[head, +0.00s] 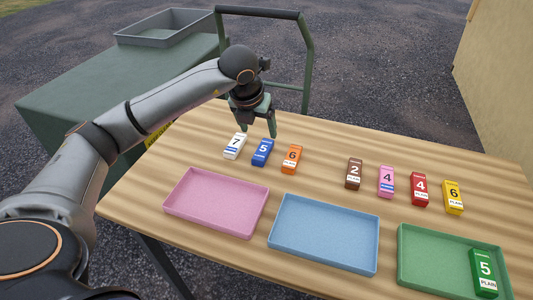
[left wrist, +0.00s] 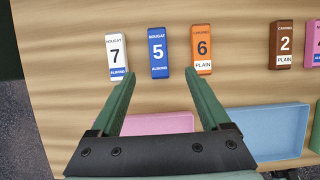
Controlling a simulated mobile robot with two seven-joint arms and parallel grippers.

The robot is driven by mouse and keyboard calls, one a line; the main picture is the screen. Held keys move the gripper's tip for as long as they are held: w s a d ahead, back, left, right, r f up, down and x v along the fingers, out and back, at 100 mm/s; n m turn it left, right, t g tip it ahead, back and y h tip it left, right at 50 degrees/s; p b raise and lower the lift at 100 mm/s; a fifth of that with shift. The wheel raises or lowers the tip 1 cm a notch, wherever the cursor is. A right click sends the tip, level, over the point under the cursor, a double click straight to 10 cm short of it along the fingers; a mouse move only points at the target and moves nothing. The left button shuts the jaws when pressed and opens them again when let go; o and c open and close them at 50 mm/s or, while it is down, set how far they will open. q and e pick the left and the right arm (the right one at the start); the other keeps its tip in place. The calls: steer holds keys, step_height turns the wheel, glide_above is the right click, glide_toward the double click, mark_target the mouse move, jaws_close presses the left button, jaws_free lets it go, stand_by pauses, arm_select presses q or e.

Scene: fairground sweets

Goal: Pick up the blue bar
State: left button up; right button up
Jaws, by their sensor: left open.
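The blue bar (head: 262,153), marked 5, lies on the wooden table between a white bar (head: 235,146) marked 7 and an orange bar (head: 291,159) marked 6. In the left wrist view the blue bar (left wrist: 158,53) reads nougat and almond, and sits ahead of the fingertips, roughly centred between them. My left gripper (head: 258,130) is open and empty above the far side of this row, fingers pointing down. Its green fingers also show in the left wrist view (left wrist: 161,73). My right gripper is not in view.
Brown (head: 354,173), pink (head: 386,182), red (head: 420,189) and yellow (head: 453,197) bars lie to the right. Pink (head: 180,209), blue (head: 291,252) and green (head: 411,274) trays line the near side; a green bar (head: 484,272) is in the green tray. A grey tray (head: 128,40) stands on a green surface behind.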

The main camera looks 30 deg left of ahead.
mark_target(263, 150)
arm_select(q)
steer(key=x, duration=1)
steer(key=shift+w+a+f+p, duration=0.1)
steer(key=shift+a+f+p, duration=0.1)
steer(key=shift+f+p, duration=0.15)
steer(key=shift+f, duration=0.15)
steer(key=shift+b, duration=0.3)
jaws_close()
